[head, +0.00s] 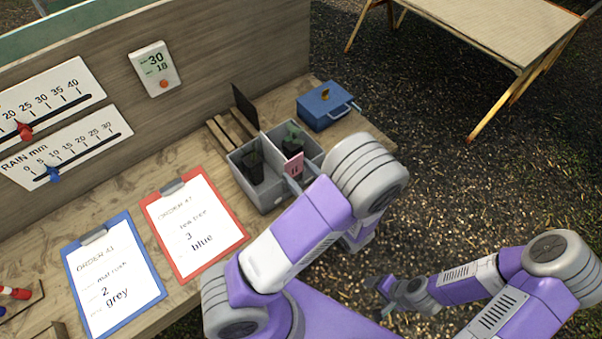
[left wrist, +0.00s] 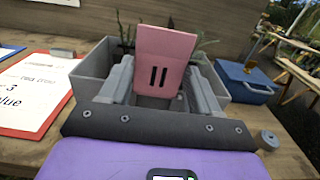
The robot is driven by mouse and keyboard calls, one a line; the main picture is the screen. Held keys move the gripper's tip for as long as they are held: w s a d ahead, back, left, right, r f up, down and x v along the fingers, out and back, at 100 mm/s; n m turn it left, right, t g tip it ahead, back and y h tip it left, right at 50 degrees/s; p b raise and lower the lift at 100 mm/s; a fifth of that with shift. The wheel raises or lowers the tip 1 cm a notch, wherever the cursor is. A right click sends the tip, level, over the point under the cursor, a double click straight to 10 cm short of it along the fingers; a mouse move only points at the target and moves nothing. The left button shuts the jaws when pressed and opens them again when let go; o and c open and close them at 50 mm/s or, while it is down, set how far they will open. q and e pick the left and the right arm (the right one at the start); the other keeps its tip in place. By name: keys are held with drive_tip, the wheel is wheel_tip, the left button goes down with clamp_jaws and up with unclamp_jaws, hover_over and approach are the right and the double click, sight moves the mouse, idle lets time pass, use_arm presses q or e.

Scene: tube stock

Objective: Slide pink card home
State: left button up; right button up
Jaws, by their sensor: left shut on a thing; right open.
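The pink card (head: 293,166) has two dark slots and stands upright at the near side of a grey two-compartment box (head: 272,201). My left gripper (head: 298,184) is shut on the card, and the left wrist view shows the card (left wrist: 165,55) rising between its fingers (left wrist: 162,92). The box (left wrist: 92,75) is just behind the card there. The card's lower end is hidden, so I cannot tell whether it sits in a slot or touches the box. My right gripper (head: 393,297) is open and empty, off the table's edge over the gravel.
Dark pots with seedlings (head: 253,168) stand in the box. A blue case (head: 327,106) is behind it on the right. A red clipboard (head: 243,236) and a blue clipboard (head: 77,285) lie to the left. Wooden slats and a dark panel (head: 245,104) are behind the box.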

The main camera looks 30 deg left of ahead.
use_arm(q)
drive_tip(key=shift+f, duration=0.1)
drive_tip(key=shift+f+b, duration=1)
drive_tip(key=shift+f, duration=0.2)
drive_tip(key=o, duration=1.1)
drive_tip(key=shift+d, duration=0.1)
drive_tip(key=v, duration=0.7)
drive_tip(key=shift+s+d, duration=0.1)
drive_tip(key=shift+d, duration=0.1)
